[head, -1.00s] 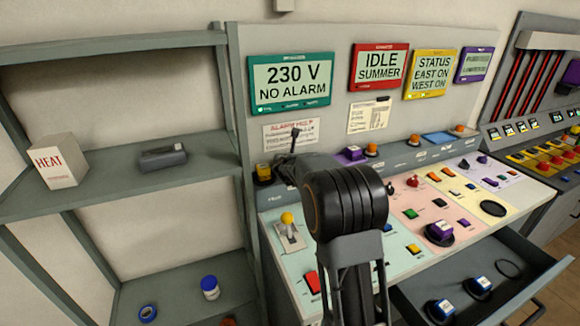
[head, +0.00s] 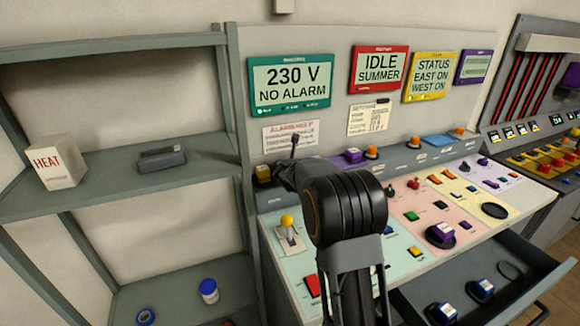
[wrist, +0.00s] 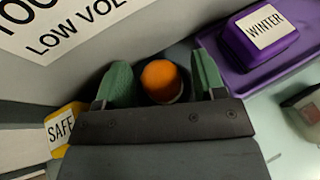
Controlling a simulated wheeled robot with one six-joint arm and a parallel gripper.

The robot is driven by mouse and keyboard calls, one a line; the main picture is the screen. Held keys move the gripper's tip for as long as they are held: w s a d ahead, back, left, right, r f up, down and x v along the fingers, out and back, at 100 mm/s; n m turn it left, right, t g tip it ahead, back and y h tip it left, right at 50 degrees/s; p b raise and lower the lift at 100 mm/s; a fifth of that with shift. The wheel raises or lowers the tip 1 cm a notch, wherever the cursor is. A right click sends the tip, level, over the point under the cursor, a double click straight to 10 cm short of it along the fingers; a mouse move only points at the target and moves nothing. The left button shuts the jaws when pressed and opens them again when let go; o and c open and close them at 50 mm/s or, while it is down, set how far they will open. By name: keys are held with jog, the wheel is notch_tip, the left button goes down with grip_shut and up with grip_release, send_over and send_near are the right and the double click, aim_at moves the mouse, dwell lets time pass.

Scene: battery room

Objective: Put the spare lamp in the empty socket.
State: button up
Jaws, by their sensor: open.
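An orange round-topped lamp (wrist: 162,80) stands in a dark round collar in the wrist view. My gripper (wrist: 163,88) is open, with one green fingertip on each side of the lamp. I cannot tell whether the fingers touch it. This lamp is hidden behind my arm in the head view. Other orange lamps stand along the desk's back ledge, one (head: 371,152) beside a purple block, another (head: 413,139) farther right, and one (head: 459,131) at the far end. I cannot tell which lamp is the spare, and no empty socket is clearly identifiable.
A yellow SAFE block (wrist: 62,128) lies left of my gripper and a purple WINTER block (wrist: 262,30) right of it. A sloped panel (head: 284,268) with a yellow-knobbed lever (head: 287,221) lies in front. An open drawer (head: 545,285) juts out at right; shelves (head: 110,192) stand left.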

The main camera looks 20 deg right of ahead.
jog(key=shift+r, duration=0.1)
jog(key=shift+r, duration=0.15)
jog(key=s+a+r+m+g+h, duration=0.1)
jog(key=s+a+r+m+g, duration=0.1)
jog(key=s+m, duration=0.75)
jog(key=s+a+r+m+g+h, duration=0.1)
jog(key=s+a+r+m+g, duration=0.1)
jog(key=s+m, duration=0.8)
jog(key=s+a+f+m+g+y, duration=0.2)
jog(key=s+a+m, duration=0.3)
jog(key=s, duration=0.4)
jog(key=s+a+f+m+g+y, duration=0.2)
jog(key=s+a+f+m+y, duration=0.2)
jog(key=s+m, duration=0.3)
jog(key=shift+s+a+f+g+y, duration=0.45)
jog(key=shift+s+y, duration=0.15)
jog(key=shift+s, duration=0.35)
jog(key=shift+r, duration=0.15)
